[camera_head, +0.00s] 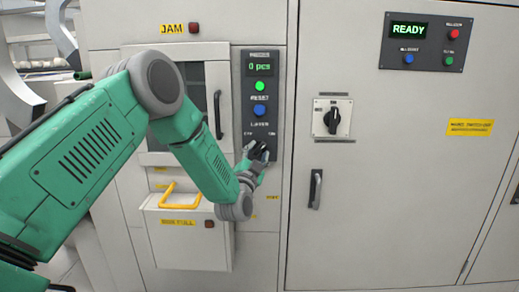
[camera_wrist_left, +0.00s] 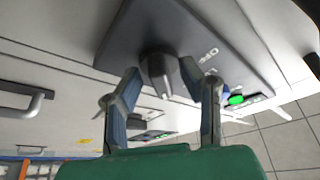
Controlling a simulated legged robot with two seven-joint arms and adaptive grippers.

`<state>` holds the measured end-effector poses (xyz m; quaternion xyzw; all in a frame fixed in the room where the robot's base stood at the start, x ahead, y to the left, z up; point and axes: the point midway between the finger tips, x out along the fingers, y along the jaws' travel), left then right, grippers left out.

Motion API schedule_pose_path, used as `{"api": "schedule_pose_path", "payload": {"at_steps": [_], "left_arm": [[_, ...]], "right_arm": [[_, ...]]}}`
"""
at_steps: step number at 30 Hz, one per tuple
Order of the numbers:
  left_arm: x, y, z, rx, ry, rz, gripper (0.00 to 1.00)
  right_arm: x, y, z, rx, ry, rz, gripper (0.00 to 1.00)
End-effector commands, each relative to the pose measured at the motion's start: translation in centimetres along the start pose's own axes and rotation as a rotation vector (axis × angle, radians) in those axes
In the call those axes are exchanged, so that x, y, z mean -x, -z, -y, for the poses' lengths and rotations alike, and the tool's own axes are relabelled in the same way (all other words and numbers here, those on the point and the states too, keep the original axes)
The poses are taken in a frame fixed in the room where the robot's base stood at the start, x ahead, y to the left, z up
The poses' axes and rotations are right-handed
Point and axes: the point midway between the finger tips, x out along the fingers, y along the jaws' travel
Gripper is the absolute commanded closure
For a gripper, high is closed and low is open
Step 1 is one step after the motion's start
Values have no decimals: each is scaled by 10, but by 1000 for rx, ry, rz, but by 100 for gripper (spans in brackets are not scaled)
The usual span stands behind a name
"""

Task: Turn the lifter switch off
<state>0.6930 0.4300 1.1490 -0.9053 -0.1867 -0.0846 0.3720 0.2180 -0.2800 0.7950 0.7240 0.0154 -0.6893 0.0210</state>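The lifter switch (camera_head: 263,147) is a dark knob low on the dark control panel (camera_head: 273,88), under the LIFTER label. My left gripper (camera_head: 256,158) is at the switch and partly covers it in the head view. In the left wrist view, the black knob (camera_wrist_left: 157,72) stands between the two spread fingers of my left gripper (camera_wrist_left: 162,82). The fingers are apart, and gaps show beside the knob. I cannot tell which mark the knob points at. My right gripper is not in view.
A lit green button (camera_head: 260,86) and a blue RESET button (camera_head: 259,110) sit above the switch. A door handle (camera_head: 218,114) is just left of the panel. A bin with a yellow handle (camera_head: 180,205) is below. A rotary switch (camera_head: 332,119) is on the right cabinet.

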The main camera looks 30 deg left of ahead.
Motion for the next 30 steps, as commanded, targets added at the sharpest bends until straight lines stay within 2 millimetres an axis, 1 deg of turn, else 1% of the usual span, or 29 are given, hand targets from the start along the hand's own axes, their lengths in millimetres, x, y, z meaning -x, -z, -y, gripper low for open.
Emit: {"api": "schedule_pose_path", "payload": {"at_steps": [1,4,12,13,14,15,16,25,30], "left_arm": [[-4,0,1,0,1,-1,66],[-9,1,0,0,0,-1,66],[-10,2,-1,-1,-1,-2,66],[-10,2,-1,-1,-1,-2,73],[-10,2,-1,-1,-1,-1,83],[-10,2,0,-1,-1,-1,97],[-10,1,0,-1,-1,-1,100],[-9,-1,-2,10,1,1,100],[-9,-3,-4,58,20,1,100]], "right_arm": [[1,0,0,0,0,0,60],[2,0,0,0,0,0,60],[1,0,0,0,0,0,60],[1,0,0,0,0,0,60],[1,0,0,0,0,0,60],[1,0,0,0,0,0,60],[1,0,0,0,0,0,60],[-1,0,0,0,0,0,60],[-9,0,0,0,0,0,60]]}}
